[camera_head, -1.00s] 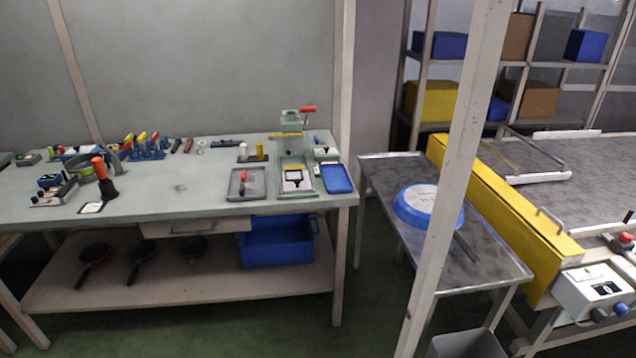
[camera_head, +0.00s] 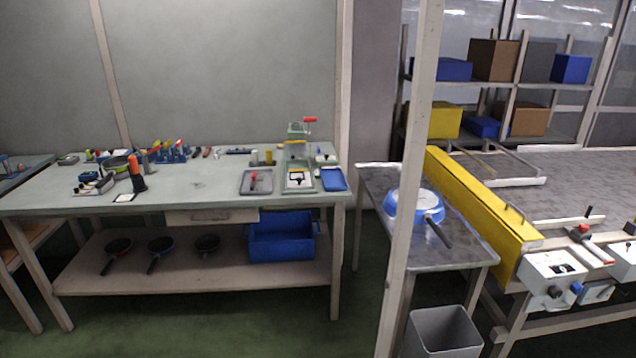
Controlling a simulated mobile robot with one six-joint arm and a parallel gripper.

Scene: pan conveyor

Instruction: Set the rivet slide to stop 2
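I cannot tell for certain which part is the rivet slide, and no stop numbers are readable. A pale green press-like fixture (camera_head: 299,131) with a red handle stands at the right end of the workbench. A framed green tray (camera_head: 299,179) with a white plate is in front of it. My gripper is not in view.
The workbench (camera_head: 200,192) holds several tools and a blue tray (camera_head: 332,180). A post (camera_head: 408,190) stands before a metal side table (camera_head: 468,245) with a blue pan (camera_head: 411,206). A yellow barrier (camera_head: 470,205) edges the conveyor. A grey bin (camera_head: 443,332) stands on the floor.

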